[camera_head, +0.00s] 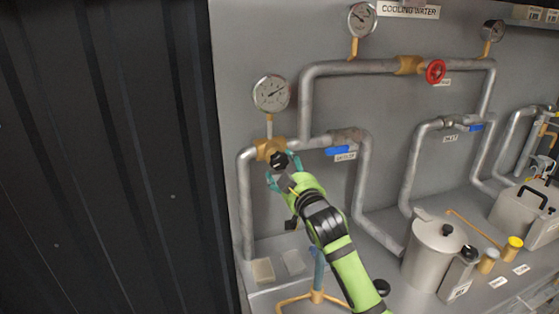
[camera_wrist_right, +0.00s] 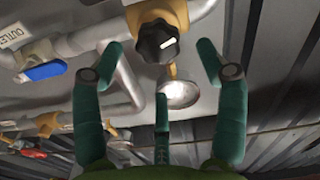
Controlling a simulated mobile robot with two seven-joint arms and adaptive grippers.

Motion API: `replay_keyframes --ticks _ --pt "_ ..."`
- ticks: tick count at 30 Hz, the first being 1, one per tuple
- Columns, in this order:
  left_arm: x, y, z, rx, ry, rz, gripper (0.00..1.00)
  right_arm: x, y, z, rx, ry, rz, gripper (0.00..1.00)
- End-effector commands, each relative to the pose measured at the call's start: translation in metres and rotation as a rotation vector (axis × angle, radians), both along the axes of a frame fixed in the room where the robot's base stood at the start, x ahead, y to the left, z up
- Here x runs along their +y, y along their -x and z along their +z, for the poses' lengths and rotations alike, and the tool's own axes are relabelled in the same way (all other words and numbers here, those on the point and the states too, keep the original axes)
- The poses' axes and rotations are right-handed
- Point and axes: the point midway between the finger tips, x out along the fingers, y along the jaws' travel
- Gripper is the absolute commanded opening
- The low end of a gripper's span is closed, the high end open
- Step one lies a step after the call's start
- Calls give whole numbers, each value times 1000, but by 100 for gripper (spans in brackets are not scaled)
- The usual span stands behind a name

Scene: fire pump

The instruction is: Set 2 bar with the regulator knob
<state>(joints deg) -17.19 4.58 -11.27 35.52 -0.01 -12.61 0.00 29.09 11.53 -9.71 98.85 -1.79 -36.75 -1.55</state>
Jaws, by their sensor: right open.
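The black regulator knob (camera_head: 279,160) sits on a brass body (camera_head: 266,148) on the left pipe. It also shows in the right wrist view (camera_wrist_right: 157,42), with a pale mark on its face. A round gauge (camera_head: 271,93) stands above the body; its numbers are too small to read. My right gripper (camera_head: 274,181) is just below and in front of the knob. In the right wrist view its teal fingers (camera_wrist_right: 160,60) are spread wide, with the knob between and beyond the tips, and no contact shows. My left gripper is not in view.
A blue-handled outlet valve (camera_head: 338,151) is right of the knob. A red handwheel (camera_head: 435,71) is on the upper pipe. A dark corrugated wall (camera_head: 110,150) is at left.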

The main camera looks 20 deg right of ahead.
Motion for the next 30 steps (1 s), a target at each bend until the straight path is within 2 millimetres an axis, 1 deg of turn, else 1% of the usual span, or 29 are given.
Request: replay_keyframes --ticks 1,6,12,17,25,26,27,29,30 --pt "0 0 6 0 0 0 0 0 -7 3 2 0 -1 73" --pt "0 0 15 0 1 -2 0 1 -29 3 2 0 0 73" --pt "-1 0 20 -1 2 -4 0 2 -47 2 2 -1 0 73" --pt "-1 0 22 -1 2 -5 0 2 -54 0 2 0 0 73" --pt "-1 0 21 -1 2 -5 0 2 -54 0 1 0 1 73" --pt "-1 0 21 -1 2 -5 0 2 -54 0 1 0 1 65" --pt "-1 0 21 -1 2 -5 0 2 -54 0 1 0 1 49" --pt "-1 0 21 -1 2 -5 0 2 -54 0 1 0 1 25" --pt "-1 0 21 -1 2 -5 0 2 -54 0 1 0 1 17"
